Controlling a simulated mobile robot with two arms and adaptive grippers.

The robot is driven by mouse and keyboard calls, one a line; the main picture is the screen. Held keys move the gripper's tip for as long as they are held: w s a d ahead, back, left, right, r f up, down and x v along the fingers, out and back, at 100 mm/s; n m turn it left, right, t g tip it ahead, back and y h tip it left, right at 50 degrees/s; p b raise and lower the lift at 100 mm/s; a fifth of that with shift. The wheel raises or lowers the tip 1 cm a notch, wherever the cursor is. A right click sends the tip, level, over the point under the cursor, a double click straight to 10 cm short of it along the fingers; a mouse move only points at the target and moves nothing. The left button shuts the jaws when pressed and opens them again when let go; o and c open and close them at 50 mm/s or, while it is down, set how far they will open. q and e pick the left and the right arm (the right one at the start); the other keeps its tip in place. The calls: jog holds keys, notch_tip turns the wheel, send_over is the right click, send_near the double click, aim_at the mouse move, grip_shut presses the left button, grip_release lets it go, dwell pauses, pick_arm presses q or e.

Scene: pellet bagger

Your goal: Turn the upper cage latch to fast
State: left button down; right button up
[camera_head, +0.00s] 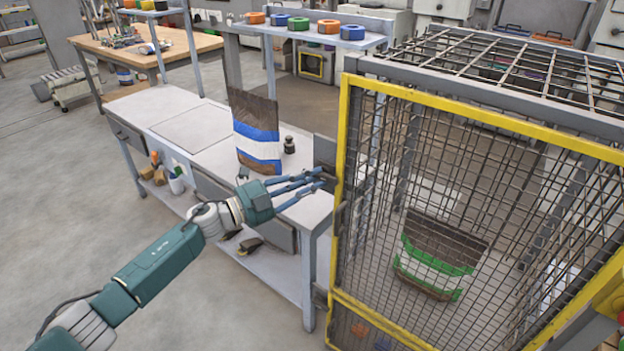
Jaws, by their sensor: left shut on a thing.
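The mesh cage has a yellow-framed door (343,130) and stands at the right. The upper cage latch (325,152) is a dark part on the cage's left edge, at the height of the bench top. My left gripper (318,180) reaches in from the left over the bench, with its blue-grey fingers at this latch. The fingers are shut on the latch, and they and the door edge partly hide it. I cannot read the latch's exact angle. A lower dark latch (320,297) sits further down the same edge. My right gripper is not in view.
A white bench (205,152) stands left of the cage, with a brown, blue and white bag (255,130) and a small dark weight (289,145) on it. A green-banded bag (438,255) is inside the cage. The floor at left is clear.

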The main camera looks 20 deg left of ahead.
pick_arm(q)
jog(key=shift+d+r+m+g, duration=0.15)
jog(key=shift+r+m+g, duration=0.2)
jog(key=shift+m, duration=0.35)
jog(key=shift+p, duration=0.3)
jog(key=shift+s+f+m, duration=0.1)
jog(key=shift+f+m, duration=0.05)
jog(key=shift+m, duration=0.15)
jog(key=c, duration=1.7)
grip_release()
jog(key=shift+o, duration=0.3)
jog(key=shift+d, duration=0.2)
jog(key=shift+a, duration=0.2)
